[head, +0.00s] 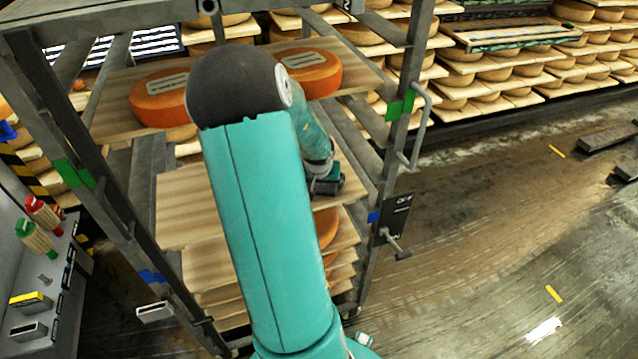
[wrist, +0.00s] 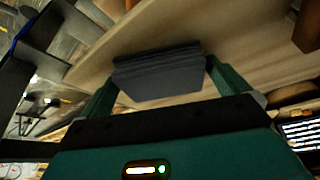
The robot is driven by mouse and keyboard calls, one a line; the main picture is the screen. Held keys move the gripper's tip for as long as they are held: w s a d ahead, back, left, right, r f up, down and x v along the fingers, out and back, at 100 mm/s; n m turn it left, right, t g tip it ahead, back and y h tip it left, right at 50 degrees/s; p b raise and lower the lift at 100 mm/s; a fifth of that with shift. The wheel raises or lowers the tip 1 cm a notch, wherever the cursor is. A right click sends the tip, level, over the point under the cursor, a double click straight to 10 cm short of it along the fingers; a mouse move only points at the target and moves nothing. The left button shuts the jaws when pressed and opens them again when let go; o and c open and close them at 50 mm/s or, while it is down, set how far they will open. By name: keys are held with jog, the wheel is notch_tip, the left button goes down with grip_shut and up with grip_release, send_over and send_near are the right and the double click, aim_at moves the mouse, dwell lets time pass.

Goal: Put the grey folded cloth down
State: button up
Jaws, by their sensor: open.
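The grey folded cloth (wrist: 158,76) shows in the wrist view as a dark, layered block against a pale wooden board (wrist: 235,30). My gripper (wrist: 164,64) is open, with one green finger on each side of the cloth. The right finger's tip is close to the cloth's edge; I cannot tell whether it touches. In the head view my gripper (head: 328,182) is at the right side of the rack's middle board (head: 182,205), partly behind my arm. The cloth cannot be made out in the head view.
A metal rack frame (head: 398,110) surrounds the boards, with a grey handle (head: 425,125) on its right post. Orange cheese wheels (head: 160,97) sit on the board above. A grey tool panel (head: 38,290) stands at left. The floor at right is mostly clear.

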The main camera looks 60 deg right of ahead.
jog(key=v, duration=0.8)
jog(key=w+a+r+n+t+y, duration=0.2)
jog(key=w+a+r+n, duration=0.3)
jog(key=a, duration=0.6)
jog(key=w+a+r+n+t+y, duration=0.1)
jog(key=w+a+r, duration=0.3)
jog(key=w+a, duration=0.55)
jog(key=s+a+r+n, duration=0.2)
jog(key=s+a, duration=0.1)
jog(key=a, duration=0.5)
jog(key=s+a+r+n, duration=0.3)
jog(key=a, duration=0.6)
jog(key=s+a+r+n+t+y, duration=0.1)
jog(key=s+a+r+n, duration=0.1)
jog(key=a, duration=0.6)
jog(key=shift+s+a+r, duration=0.25)
jog(key=shift+s+r, duration=0.3)
jog(key=shift+r, duration=0.2)
